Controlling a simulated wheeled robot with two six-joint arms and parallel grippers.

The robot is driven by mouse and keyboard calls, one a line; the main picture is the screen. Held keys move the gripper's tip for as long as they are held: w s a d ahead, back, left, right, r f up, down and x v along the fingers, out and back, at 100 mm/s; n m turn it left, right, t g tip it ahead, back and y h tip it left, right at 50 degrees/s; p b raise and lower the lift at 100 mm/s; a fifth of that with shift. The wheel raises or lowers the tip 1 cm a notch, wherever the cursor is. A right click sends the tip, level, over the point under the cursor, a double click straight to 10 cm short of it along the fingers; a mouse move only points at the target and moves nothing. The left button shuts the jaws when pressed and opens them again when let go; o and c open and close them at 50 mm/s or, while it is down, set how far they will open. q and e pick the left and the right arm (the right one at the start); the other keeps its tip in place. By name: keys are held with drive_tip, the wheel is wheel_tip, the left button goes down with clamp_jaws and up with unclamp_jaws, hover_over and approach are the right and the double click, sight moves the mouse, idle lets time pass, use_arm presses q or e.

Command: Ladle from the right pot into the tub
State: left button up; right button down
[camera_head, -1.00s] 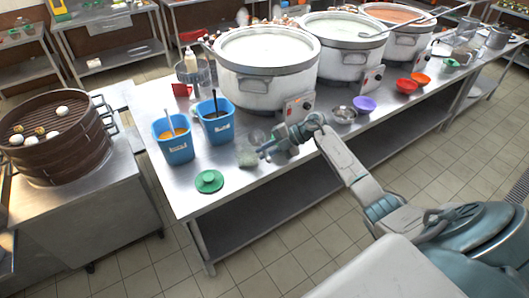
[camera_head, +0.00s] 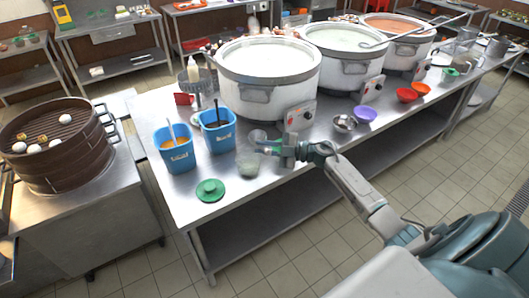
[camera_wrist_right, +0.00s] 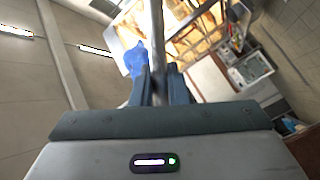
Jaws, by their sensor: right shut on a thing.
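The right pot (camera_head: 397,49), with orange contents, stands at the far end of the row of big steel pots. A long-handled ladle (camera_head: 412,31) lies across the pot tops. A clear tub (camera_head: 249,165) stands near the table's front edge, with a round green lid (camera_head: 210,190) beside it. My right gripper (camera_head: 268,149) is low over the table, just right of the clear tub. In the right wrist view its fingers (camera_wrist_right: 160,88) are shut on a thin metal rod (camera_wrist_right: 157,30); its far end is out of view. My left gripper is not in view.
Two blue containers (camera_head: 174,154) with utensils stand left of the clear tub. Another clear vessel (camera_head: 257,137) is behind my gripper. A steel bowl (camera_head: 345,124), a purple bowl (camera_head: 365,113) and red bowls (camera_head: 407,95) line the front. A steamer (camera_head: 52,150) is at left.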

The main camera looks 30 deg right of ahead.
drive_tip(key=shift+r, duration=2.55)
